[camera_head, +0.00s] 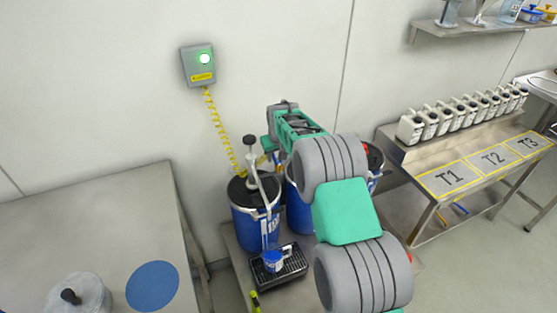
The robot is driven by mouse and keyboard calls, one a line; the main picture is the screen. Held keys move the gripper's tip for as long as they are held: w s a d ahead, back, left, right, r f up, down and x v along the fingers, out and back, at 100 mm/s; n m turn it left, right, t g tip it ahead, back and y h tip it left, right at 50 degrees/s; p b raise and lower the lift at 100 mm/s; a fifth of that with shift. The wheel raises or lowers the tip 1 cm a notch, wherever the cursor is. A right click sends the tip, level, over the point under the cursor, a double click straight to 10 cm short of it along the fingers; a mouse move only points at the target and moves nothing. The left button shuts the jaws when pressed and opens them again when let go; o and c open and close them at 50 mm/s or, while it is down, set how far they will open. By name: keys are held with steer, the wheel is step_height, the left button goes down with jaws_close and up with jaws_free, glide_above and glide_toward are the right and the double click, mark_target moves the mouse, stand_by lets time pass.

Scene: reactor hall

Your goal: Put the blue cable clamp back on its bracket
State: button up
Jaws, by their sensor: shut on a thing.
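My gripper (267,148) is at the far end of my arm, close to the wall and above the blue drums. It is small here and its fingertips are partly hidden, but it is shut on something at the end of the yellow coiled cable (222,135). I take this to be the blue cable clamp, though its shape and colour do not show clearly. The cable hangs from a grey wall box (198,66) with a lit green lamp and a yellow label. I cannot make out the bracket.
Below my gripper stand a blue drum (250,226) with a pump and more drums partly behind my arm. A blue cup (273,260) sits on a black grate. A steel table (100,225) is at left, and a bench (420,160) with white bottles at right.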

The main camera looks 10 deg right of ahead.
steer(key=c, duration=0.4)
steer(key=shift+c, duration=0.3)
steer(key=shift+r, duration=0.1)
steer(key=shift+r+p, duration=0.9)
steer(key=shift+r, duration=1.25)
